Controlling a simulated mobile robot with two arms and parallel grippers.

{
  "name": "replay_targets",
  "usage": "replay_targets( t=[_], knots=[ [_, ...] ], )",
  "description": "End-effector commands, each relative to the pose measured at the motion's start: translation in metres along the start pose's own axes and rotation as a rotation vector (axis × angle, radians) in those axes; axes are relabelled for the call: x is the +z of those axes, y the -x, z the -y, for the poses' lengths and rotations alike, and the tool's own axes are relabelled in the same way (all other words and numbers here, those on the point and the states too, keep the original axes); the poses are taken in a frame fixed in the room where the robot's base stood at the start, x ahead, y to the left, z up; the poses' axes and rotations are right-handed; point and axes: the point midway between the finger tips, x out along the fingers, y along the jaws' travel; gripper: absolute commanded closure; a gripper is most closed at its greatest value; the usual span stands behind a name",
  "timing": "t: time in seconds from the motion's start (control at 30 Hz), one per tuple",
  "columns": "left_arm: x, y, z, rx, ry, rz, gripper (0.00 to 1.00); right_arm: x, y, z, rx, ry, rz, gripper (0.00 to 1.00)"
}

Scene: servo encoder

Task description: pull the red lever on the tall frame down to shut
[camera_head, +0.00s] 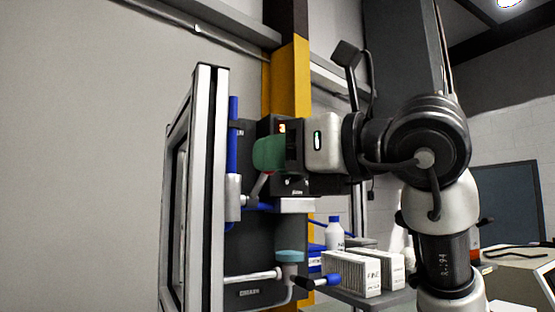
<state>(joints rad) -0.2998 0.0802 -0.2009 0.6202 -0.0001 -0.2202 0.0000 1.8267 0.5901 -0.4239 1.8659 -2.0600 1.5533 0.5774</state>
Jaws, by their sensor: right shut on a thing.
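The tall frame (212,180) has silver and black posts and stands left of centre, with blue pipes and a dark panel. The lever's thin arm (257,188) rises from a grey fitting on a blue pipe up to my right gripper. Only a little reddish colour shows near its upper end; the rest of the lever is hidden behind the gripper. My right gripper (270,154) comes in from the right at the frame's upper middle. Its green fingertip part covers the lever's upper end, and it is shut on it. My left gripper is not in view.
A yellow and dark post (289,80) stands behind the frame. Below the right arm are a white bottle with a blue cap (334,236) and white boxes (352,273) on a shelf. A table (510,262) is at right.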

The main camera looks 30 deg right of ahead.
Motion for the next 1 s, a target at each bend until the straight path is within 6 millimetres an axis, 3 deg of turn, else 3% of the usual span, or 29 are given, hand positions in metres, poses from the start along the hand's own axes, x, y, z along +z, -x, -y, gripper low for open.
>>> replay_targets(
  t=[1.0],
  knots=[
    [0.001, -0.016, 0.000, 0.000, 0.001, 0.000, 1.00, -0.014, 0.010, -0.007, 0.006, 0.003, 0.002, 0.75]
  ],
)
